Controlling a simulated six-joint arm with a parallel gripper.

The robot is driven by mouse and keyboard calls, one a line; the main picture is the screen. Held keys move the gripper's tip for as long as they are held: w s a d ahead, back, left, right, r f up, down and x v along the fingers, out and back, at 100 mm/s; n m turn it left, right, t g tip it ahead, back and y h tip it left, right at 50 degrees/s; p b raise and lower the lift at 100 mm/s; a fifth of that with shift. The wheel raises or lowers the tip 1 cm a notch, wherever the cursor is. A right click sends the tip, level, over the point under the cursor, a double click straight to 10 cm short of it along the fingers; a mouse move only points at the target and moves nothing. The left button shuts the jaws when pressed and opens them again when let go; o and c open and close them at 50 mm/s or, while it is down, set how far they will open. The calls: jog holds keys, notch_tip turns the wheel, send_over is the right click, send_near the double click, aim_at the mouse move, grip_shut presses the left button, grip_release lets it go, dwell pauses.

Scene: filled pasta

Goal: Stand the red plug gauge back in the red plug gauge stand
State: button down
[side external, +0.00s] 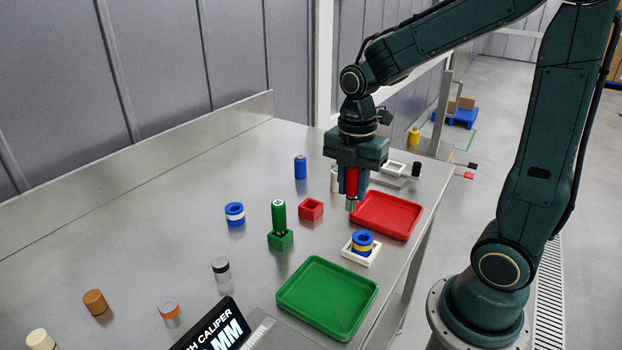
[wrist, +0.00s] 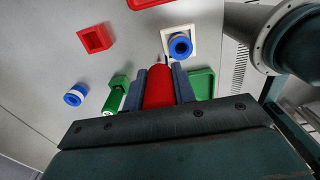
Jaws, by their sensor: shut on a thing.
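My gripper (side external: 351,184) is shut on the red plug gauge (side external: 352,182), which hangs upright with its grey metal tip down, above the table by the left edge of the red tray. In the wrist view the red plug gauge (wrist: 159,88) sits between the two fingers (wrist: 158,86). The red plug gauge stand (side external: 311,209) is a small square red block with an open socket. It stands on the table to the left of my gripper and is empty. It also shows in the wrist view (wrist: 95,38) at the upper left.
A green gauge (side external: 279,216) stands in its green stand (side external: 281,240) near the red stand. A red tray (side external: 390,214), green tray (side external: 326,296) and white square holder (side external: 347,254) with blue and yellow rings (side external: 362,242) are nearby. A blue cylinder (side external: 300,167) stands behind.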

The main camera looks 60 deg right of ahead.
jog(key=w+d+f, duration=0.1)
jog(key=w+d, duration=0.3)
jog(key=w, duration=0.8)
jog(key=shift+w+f, duration=0.15)
jog(key=shift+f, duration=0.15)
jog(key=shift+f, duration=1.6)
jog(key=shift+f, duration=1.95)
dwell(0.9)
jog(key=c, duration=1.1)
grip_release()
jog(key=shift+o, duration=0.2)
jog(key=shift+r, duration=0.1)
notch_tip(320, 180, up, 14)
jog(key=shift+f, duration=0.2)
